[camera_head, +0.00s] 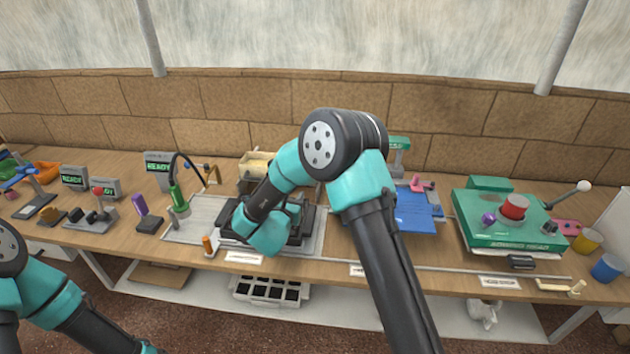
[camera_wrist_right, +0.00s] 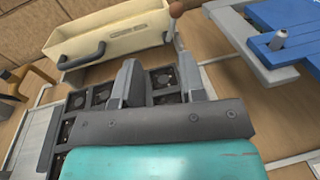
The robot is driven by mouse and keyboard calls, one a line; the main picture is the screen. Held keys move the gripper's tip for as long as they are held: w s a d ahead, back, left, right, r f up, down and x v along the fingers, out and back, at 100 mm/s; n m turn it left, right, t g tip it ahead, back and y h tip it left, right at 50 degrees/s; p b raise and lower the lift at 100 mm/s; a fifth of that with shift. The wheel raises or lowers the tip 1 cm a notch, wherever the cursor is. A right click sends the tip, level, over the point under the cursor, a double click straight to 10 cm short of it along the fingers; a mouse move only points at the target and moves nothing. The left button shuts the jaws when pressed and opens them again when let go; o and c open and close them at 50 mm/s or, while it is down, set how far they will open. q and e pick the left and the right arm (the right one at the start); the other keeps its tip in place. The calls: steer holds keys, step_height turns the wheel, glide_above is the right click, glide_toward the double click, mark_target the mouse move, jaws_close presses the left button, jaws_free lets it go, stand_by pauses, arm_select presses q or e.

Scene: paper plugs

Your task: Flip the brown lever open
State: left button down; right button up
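A brown rounded knob (camera_wrist_right: 178,8) shows at the top edge of the right wrist view, beside the right corner of a cream bin; I cannot tell if it is the brown lever's end. In the head view a small orange-brown upright handle (camera_head: 208,244) stands at the table's front edge, left of my right gripper. My right gripper (camera_wrist_right: 160,80) is open, its two grey fingers apart over a black tray with square cells (camera_wrist_right: 163,76), nothing held between them. In the head view my right arm hides its fingertips. My left arm is at lower left, its gripper out of view.
The cream bin (camera_wrist_right: 110,38) with a dark handle stands beyond the tray. Blue boards (camera_head: 415,210) lie right of my right arm, and a green box with a red knob (camera_head: 514,207) stands farther right. A green-tipped lamp (camera_head: 178,200) stands to the left.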

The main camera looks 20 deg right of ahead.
steer(key=f+m, duration=0.1)
steer(key=s+f+m+h, duration=0.1)
steer(key=m, duration=0.1)
steer(key=s+a+f+m, duration=0.1)
steer(key=m, duration=0.1)
steer(key=shift+s+f, duration=0.15)
steer(key=shift+f, duration=0.2)
steer(key=shift+d, duration=0.2)
